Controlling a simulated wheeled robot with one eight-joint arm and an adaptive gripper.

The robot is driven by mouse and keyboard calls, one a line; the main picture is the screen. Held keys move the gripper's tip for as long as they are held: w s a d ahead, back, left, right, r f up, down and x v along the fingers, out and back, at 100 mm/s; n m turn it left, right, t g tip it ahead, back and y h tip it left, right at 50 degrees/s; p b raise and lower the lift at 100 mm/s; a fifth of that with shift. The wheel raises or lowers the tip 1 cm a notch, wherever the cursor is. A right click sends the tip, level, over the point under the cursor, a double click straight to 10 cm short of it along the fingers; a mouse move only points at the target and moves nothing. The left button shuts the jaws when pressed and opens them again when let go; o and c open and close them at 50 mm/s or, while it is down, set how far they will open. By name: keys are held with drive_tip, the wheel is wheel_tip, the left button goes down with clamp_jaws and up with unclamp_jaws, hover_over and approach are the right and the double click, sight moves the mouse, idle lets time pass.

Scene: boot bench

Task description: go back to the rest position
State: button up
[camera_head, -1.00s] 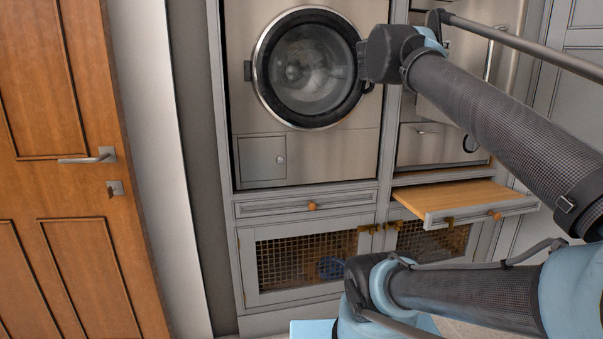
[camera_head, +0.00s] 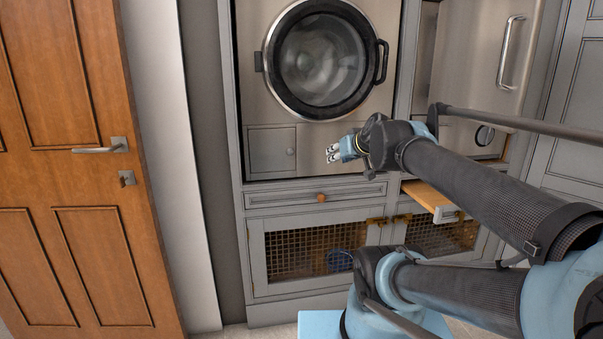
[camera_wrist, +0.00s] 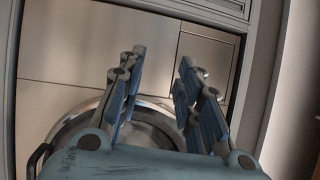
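My gripper (camera_head: 332,153) is in front of the lower part of the washing machine front in the head view, pointing left. It is clear of the surfaces around it. In the wrist view, the two fingers of my gripper (camera_wrist: 158,90) stand apart with nothing between them. Beyond them is the round washer door (camera_wrist: 150,135), which also shows shut in the head view (camera_head: 322,60). My arm reaches in from the right side of the head view and hides part of the cabinet.
A pulled-out board or drawer (camera_head: 428,196) sticks out at the right, partly behind my arm. A closed drawer with a round knob (camera_head: 321,197) and mesh doors (camera_head: 300,252) are below the washer. A wooden door (camera_head: 85,170) stands at the left.

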drive_tip(key=s+d+f+m+g+h, duration=0.1)
drive_tip(key=s+d+f+g+h, duration=0.1)
drive_tip(key=s+f, duration=0.6)
drive_tip(key=s+d+f+m+g+h, duration=0.1)
drive_tip(key=s+d+f+g, duration=0.4)
drive_tip(key=f, duration=0.8)
drive_tip(key=s+g, duration=0.2)
drive_tip(key=s, duration=0.2)
drive_tip(key=shift+s+d+f+m+g+h, duration=0.2)
drive_tip(key=shift+s+d+m+g+h, duration=0.1)
drive_tip(key=shift+m+h, duration=0.1)
drive_tip(key=shift+w+a, duration=0.1)
drive_tip(key=shift+w+f, duration=0.2)
drive_tip(key=shift+w, duration=0.25)
drive_tip(key=shift+o, duration=0.2)
drive_tip(key=shift+a, duration=0.1)
